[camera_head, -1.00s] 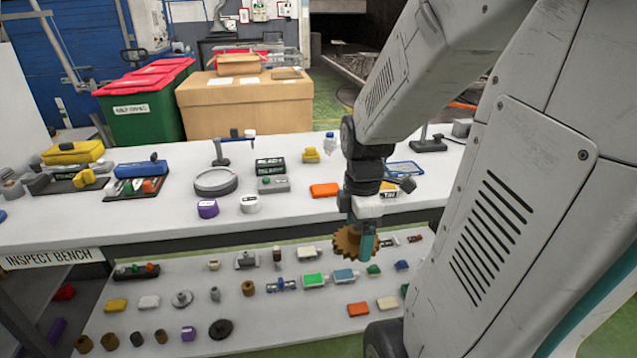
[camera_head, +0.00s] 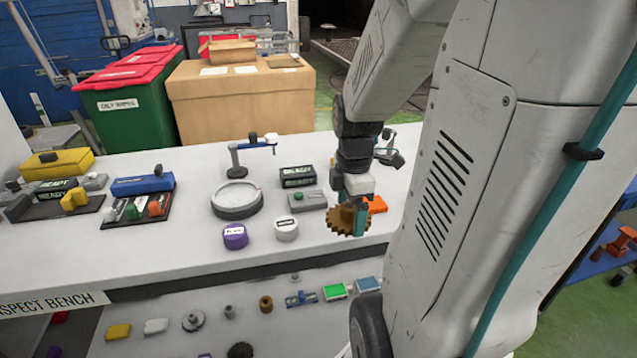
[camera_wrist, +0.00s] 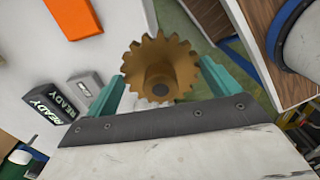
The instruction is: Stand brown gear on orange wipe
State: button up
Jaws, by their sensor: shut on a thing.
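The brown gear (camera_head: 338,222) is held in my gripper (camera_head: 352,218), which is shut on it. In the wrist view the gear (camera_wrist: 160,66) sits between the two teal fingers, its toothed face and hub showing. The orange wipe (camera_head: 377,204) lies flat on the bench top just behind and right of the gear, partly hidden by my gripper and arm. In the wrist view the orange wipe (camera_wrist: 73,17) is at the upper left, apart from the gear. The gear appears above the bench near its front edge; its exact height is hard to tell.
A grey block with a green button (camera_head: 308,200) and a dark READY box (camera_head: 297,177) stand left of the wipe. A white pot (camera_head: 286,229), purple pot (camera_head: 235,237) and round grey turntable (camera_head: 237,202) are farther left. A lower shelf with several parts lies below.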

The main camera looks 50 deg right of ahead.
jog(key=w+d, duration=0.2)
jog(key=d, duration=0.1)
jog(key=w+d, duration=0.2)
jog(key=d, duration=0.2)
jog(key=w+d+f, duration=0.1)
jog(key=w+d, duration=0.1)
jog(key=d, duration=0.2)
jog(key=shift+w+d+f, duration=0.1)
jog(key=shift+d+f, duration=0.05)
jog(key=shift+f, duration=0.8)
jog(key=shift+d+f, duration=0.15)
jog(key=shift+f, duration=0.75)
jog(key=shift+f, duration=0.1)
jog(key=o, duration=1.1)
jog(key=shift+f, duration=0.1)
jog(key=shift+c, duration=0.2)
jog(key=shift+o, duration=0.3)
